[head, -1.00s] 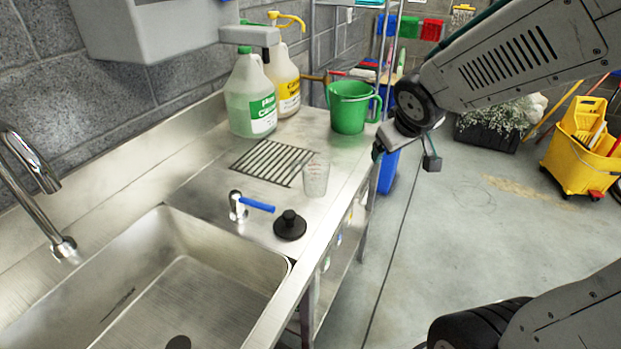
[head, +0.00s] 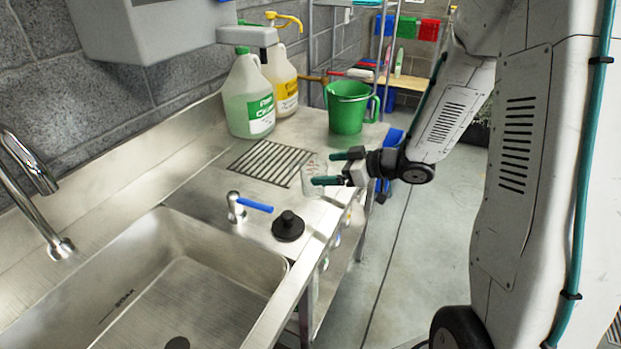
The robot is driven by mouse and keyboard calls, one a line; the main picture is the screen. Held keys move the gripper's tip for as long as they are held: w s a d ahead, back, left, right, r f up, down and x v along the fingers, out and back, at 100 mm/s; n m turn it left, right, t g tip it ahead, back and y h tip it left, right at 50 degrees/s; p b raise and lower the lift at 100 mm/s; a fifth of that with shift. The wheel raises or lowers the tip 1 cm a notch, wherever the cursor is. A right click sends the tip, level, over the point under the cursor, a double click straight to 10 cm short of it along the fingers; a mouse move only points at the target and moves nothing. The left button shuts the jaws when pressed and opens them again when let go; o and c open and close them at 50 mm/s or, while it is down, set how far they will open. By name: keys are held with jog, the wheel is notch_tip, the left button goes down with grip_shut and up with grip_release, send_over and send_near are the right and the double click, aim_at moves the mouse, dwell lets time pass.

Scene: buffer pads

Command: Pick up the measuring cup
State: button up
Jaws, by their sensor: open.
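The measuring cup (head: 311,168) is a small clear cup with faint red markings, standing on the steel counter (head: 262,204) between the drain grate and the counter's right edge. My gripper (head: 324,168) reaches in from the right with its fingers spread. The near finger passes in front of the cup and covers part of it. The far finger's tip shows at the cup's upper right, on its far side. The fingers appear to be on either side of the cup; I cannot tell whether they touch it.
A green bucket-like pitcher (head: 347,108) stands just behind my gripper. A green-labelled jug (head: 248,98) and a yellow pump jug (head: 282,83) stand farther back. A black plug (head: 288,226) and a blue-handled valve (head: 237,207) are nearer, beside the sink (head: 190,262).

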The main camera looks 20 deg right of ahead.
aim_at(310, 167)
jog(key=x, duration=0.6)
jog(key=shift+w+a+r, duration=0.1)
jog(key=shift+w+r, duration=0.05)
jog(key=shift+w, duration=0.25)
jog(key=shift+c, duration=0.3)
jog(key=c, duration=1.1)
jog(key=shift+r, duration=0.1)
